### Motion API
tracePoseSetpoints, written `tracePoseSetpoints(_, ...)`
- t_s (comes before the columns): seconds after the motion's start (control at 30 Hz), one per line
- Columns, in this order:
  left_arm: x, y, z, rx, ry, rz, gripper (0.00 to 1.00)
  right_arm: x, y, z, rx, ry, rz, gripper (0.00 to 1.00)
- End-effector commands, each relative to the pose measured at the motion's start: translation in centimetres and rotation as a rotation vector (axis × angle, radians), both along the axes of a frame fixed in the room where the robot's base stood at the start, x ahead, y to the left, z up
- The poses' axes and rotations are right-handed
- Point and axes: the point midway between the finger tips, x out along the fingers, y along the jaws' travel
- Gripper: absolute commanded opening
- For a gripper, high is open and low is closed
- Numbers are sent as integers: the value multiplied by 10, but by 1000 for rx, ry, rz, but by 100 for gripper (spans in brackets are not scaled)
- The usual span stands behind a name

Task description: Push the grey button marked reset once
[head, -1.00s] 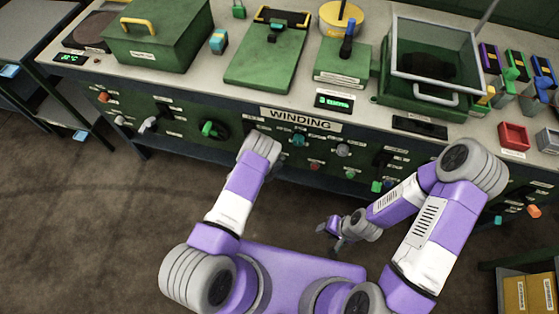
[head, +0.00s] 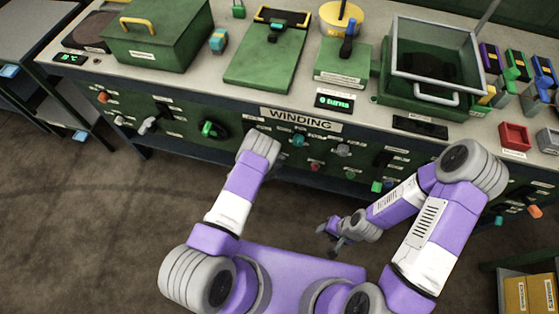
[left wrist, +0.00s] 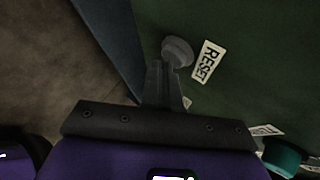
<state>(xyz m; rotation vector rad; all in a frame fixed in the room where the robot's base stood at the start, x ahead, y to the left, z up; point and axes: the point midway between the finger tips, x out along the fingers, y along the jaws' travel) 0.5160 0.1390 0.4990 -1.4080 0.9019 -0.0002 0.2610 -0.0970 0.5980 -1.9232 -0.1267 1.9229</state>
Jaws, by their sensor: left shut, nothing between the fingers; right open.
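The grey round reset button (left wrist: 177,51) shows in the left wrist view on the green panel, beside a white label (left wrist: 207,61) reading RESET. My left gripper (left wrist: 163,75) is shut and empty, its fingertips right at the button's lower edge; I cannot tell whether they press it. In the head view the left arm's forearm and wrist (head: 260,148) hide that gripper and the button. My right gripper (head: 333,236) is open and empty, low in front of the bench and away from the panel.
A small display (head: 334,102) on the bench top, above the WINDING sign (head: 300,119), appears to read 0 turns.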

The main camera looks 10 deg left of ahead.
Motion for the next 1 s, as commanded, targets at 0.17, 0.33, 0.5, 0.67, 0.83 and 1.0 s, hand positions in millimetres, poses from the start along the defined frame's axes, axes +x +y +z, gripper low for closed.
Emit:
tracePoseSetpoints(0.17,0,0,0,0,-1,1,0,0,0,0,0,0,0,43)
tracePoseSetpoints(0.33,-4,1,1,-1,1,2,0,0,0,3,0,0,0,43)
tracePoseSetpoints(0.5,-13,1,1,1,2,3,0,0,0,8,0,0,0,43)
tracePoseSetpoints(0.67,-15,1,0,0,0,1,0,0,0,8,0,0,0,43)
tracePoseSetpoints(0.83,-15,1,0,0,0,1,0,0,0,8,0,0,0,43)
tracePoseSetpoints(1.0,-24,1,1,0,2,2,0,0,0,14,0,0,0,43)
